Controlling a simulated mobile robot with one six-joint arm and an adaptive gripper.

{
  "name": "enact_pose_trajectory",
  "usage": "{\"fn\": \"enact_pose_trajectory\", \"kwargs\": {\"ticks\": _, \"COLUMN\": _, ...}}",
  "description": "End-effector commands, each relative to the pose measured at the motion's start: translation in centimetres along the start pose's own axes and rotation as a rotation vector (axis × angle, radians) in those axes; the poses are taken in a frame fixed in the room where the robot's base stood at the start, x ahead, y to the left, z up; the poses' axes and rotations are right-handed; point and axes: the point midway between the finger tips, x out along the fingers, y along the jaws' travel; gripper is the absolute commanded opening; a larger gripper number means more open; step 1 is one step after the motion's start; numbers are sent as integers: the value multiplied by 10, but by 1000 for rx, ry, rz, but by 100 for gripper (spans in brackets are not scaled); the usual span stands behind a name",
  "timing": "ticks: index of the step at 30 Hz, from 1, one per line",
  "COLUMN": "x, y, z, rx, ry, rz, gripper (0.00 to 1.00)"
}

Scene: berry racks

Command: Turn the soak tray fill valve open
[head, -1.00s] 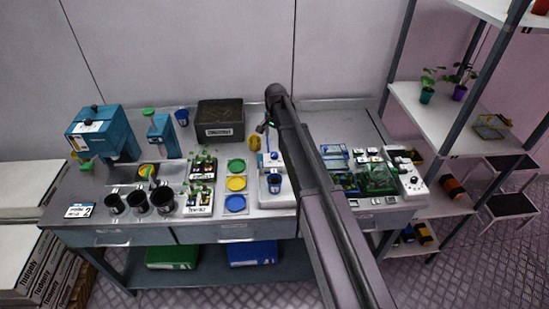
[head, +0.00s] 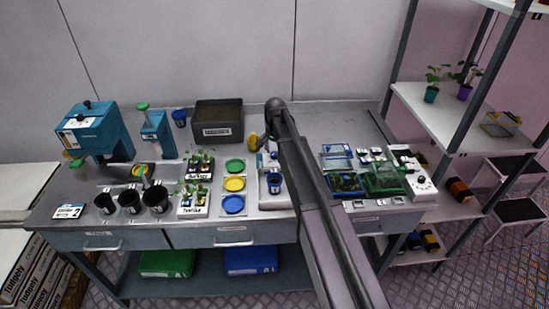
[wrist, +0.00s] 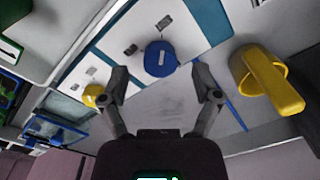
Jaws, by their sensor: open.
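My gripper (wrist: 160,76) is open and empty in the wrist view, with one finger on each side. Between and just beyond the fingertips is a round blue part with a white label (wrist: 161,60), over a white and blue surface. I cannot tell whether it is a valve knob or a cup. A yellow ring-like part with a thick handle (wrist: 268,82) is right of the fingers. It also shows in the head view (head: 254,141), beside the dark bin (head: 218,121). My arm hides most of the gripper there. No part is clearly readable as the soak tray fill valve.
A blue cup (head: 275,183) stands on a pale base left of my arm. Yellow, green and blue discs, plant trays and black pots (head: 130,202) fill the bench's left. A shelf rack (head: 455,125) stands beyond.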

Motion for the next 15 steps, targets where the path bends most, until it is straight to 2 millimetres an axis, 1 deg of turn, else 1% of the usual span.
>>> {"fn": "enact_pose_trajectory", "kwargs": {"ticks": 1, "x": 7, "y": 0, "z": 0, "rx": 0, "ry": 0, "rz": 0, "gripper": 81}}
{"fn": "enact_pose_trajectory", "kwargs": {"ticks": 6, "x": 15, "y": 0, "z": 0, "rx": 0, "ry": 0, "rz": 0, "gripper": 81}}
{"fn": "enact_pose_trajectory", "kwargs": {"ticks": 15, "x": 18, "y": 0, "z": 0, "rx": 0, "ry": 0, "rz": 0, "gripper": 81}}
